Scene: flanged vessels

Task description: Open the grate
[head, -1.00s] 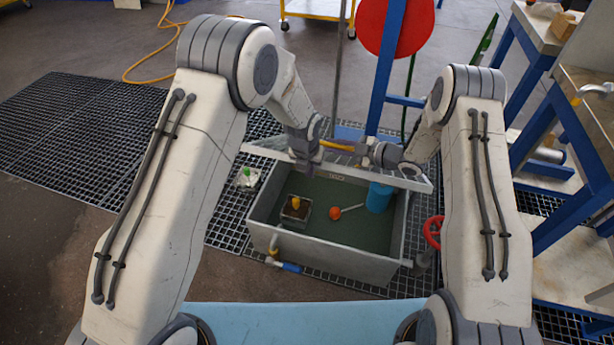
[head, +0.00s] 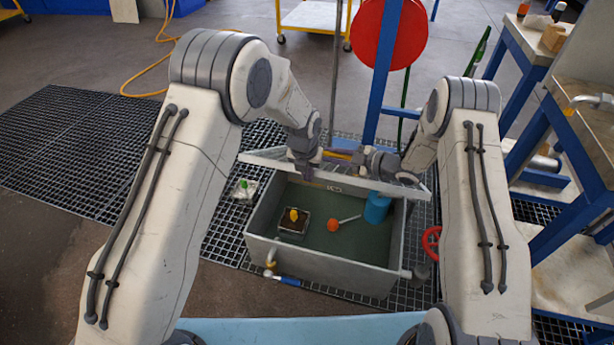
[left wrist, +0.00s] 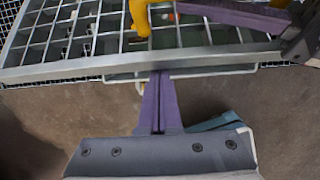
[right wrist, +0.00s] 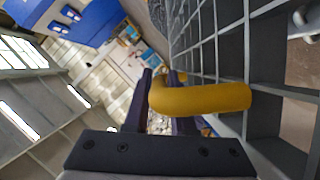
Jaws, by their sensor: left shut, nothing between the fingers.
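The grate (head: 268,158) is raised in a slant over the back of the grey tank (head: 330,262). Its bars (left wrist: 100,40) fill the top of the left wrist view, and its lattice (right wrist: 225,60) stands at the right in the right wrist view. Its yellow handle (right wrist: 205,97) runs between the fingers of my right gripper (right wrist: 162,78), which appear shut on it; the handle also shows in the left wrist view (left wrist: 140,18). My left gripper (head: 306,172) is shut and empty, its fingertips (left wrist: 158,78) at the grate's lower edge; whether they touch is unclear.
In the tank are a small box with a yellow top (head: 293,222), an orange-ended tool (head: 334,225) and a blue cylinder (head: 377,207). A red valve wheel (head: 431,242) is at right. A blue post with a red disc (head: 390,32) stands behind. Workbenches (head: 575,140) stand right.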

